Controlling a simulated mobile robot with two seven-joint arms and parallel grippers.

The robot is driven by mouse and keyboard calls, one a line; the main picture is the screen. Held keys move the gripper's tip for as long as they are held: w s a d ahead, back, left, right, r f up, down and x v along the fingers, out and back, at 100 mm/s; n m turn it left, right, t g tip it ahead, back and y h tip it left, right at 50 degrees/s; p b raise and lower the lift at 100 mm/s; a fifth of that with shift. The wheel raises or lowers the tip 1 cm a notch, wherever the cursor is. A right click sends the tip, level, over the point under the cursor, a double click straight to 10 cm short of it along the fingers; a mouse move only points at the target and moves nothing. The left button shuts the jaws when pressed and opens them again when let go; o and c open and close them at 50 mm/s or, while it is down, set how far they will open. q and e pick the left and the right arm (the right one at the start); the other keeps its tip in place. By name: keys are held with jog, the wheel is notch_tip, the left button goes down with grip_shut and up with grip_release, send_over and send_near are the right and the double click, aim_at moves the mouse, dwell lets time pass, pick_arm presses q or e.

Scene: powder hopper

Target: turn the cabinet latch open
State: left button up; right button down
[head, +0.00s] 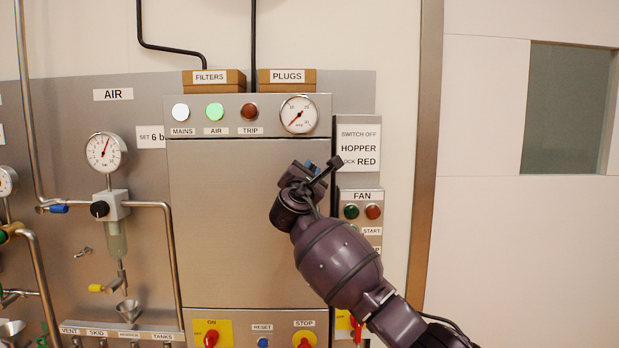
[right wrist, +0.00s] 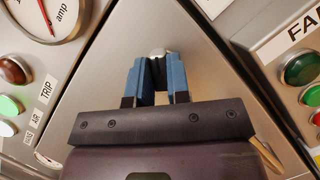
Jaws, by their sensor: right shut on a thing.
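The cabinet (head: 230,225) is a grey metal box with a plain closed door, in the middle of the head view. My right gripper (head: 318,170) is at the door's upper right edge. In the right wrist view its blue fingers (right wrist: 159,80) are shut on the latch (right wrist: 159,52), a small part with a silvery end and dark body between the fingers. Most of the latch is hidden by the fingers, so I cannot tell its angle well. In the head view my gripper covers the latch. My left gripper is not in view.
Above the door are the lamps (head: 215,112) and an amp gauge (head: 298,114). The fan button panel (head: 362,212) stands close on the right of my right gripper. Yellow-backed red switches (head: 304,339) sit below the door. Air pipes and a gauge (head: 106,152) are on the left.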

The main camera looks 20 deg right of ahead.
jog(key=shift+a+r+m+g+p, duration=0.15)
jog(key=shift+m+g, duration=0.6)
jog(key=shift+m, duration=1.2)
jog(key=shift+d+f+m+g+p, duration=0.15)
jog(key=shift+m+g, duration=0.65)
jog(key=shift+m, duration=1.1)
jog(key=shift+a+r+m+g+p, duration=0.15)
jog(key=shift+m+g, duration=0.6)
jog(key=shift+m, duration=1.2)
jog(key=shift+h, duration=0.3)
jog(key=c, duration=1.1)
grip_release()
